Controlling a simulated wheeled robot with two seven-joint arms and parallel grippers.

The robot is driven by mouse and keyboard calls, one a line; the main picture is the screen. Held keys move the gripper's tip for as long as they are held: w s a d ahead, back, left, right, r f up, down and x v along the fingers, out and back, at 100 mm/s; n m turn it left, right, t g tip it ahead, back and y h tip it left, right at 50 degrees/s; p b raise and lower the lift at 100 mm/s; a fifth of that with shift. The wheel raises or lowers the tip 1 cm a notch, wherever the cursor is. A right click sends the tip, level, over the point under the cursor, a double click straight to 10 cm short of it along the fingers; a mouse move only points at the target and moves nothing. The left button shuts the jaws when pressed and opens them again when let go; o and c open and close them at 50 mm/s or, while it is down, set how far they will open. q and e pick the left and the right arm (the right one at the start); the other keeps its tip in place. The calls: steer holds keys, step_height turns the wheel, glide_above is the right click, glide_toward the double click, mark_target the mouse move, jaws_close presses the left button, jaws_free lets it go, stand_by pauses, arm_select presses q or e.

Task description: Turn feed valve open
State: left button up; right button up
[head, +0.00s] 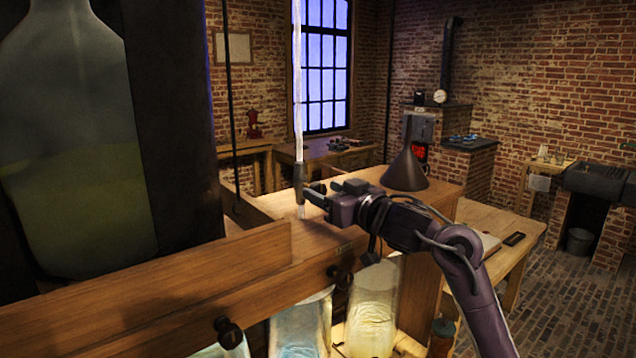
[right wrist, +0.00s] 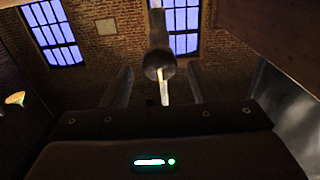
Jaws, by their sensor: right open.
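The feed valve (head: 299,178) is a small dark fitting at the lower end of a pale vertical tube (head: 298,80), above the wooden bench. In the right wrist view the valve (right wrist: 158,62) shows as a dark round body with a pale, narrow part below it. My right gripper (head: 314,192) is open. Its fingers (right wrist: 160,90) stand on either side of the valve in the right wrist view, with gaps on both sides. I cannot tell whether the valve lies fully between the fingertips. My left gripper is out of view.
A dark funnel (head: 404,170) stands on the bench just behind my right wrist. A wooden beam with dark knobs (head: 340,277) crosses in front, above glass jars (head: 373,310) of pale liquid. A big glass bottle (head: 70,150) fills the left. Brick floor is free at right.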

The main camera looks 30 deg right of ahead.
mark_target(321, 191)
steer(key=shift+w+a+p, duration=0.1)
steer(key=shift+w+p, duration=0.2)
steer(key=shift+w, duration=0.95)
steer(key=shift+w+f, duration=0.15)
steer(key=shift+w, duration=0.2)
steer(key=shift+s, duration=0.1)
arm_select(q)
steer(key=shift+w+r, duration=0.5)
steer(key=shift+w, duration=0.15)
arm_select(e)
steer(key=c, duration=0.9)
